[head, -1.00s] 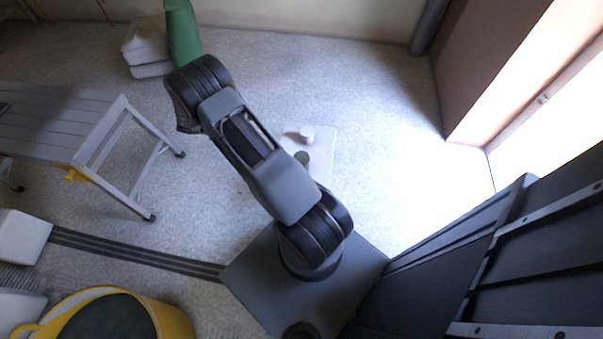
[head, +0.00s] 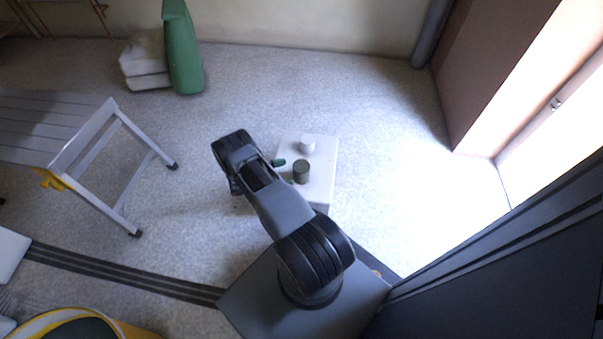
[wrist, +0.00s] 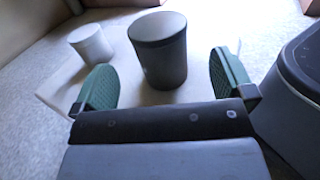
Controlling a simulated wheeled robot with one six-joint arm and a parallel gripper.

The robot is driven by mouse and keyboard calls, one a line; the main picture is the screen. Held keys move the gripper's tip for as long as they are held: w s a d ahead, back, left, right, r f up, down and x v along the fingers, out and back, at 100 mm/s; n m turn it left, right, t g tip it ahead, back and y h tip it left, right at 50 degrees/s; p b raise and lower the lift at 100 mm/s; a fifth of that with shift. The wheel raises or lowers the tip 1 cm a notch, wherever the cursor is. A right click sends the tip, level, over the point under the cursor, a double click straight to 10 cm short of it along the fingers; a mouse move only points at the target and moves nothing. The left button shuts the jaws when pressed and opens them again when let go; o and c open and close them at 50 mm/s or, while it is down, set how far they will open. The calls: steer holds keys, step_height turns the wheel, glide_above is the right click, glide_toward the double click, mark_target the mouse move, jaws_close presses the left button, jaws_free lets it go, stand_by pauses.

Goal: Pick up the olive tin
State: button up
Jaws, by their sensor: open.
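The olive tin (head: 301,171) is a short dark grey-green cylinder standing upright on a small white-topped stand (head: 323,181). In the wrist view the tin (wrist: 160,52) stands just beyond my gripper (wrist: 165,85), roughly between the two green finger pads and apart from both. My gripper is open and empty. In the head view my arm hides most of the gripper; one green finger (head: 278,162) shows just left of the tin.
A white tin (head: 307,144) stands on the same stand, behind the olive one; in the wrist view it is at the left (wrist: 90,43). A grey slatted platform (head: 88,147) stands at the left. A yellow tub (head: 95,322) is at the lower left. Floor around the stand is clear.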

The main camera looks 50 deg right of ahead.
mark_target(302, 169)
steer(key=shift+b+x, duration=0.85)
steer(key=shift+x, duration=2.75)
steer(key=shift+f, duration=0.1)
steer(key=c, duration=1.2)
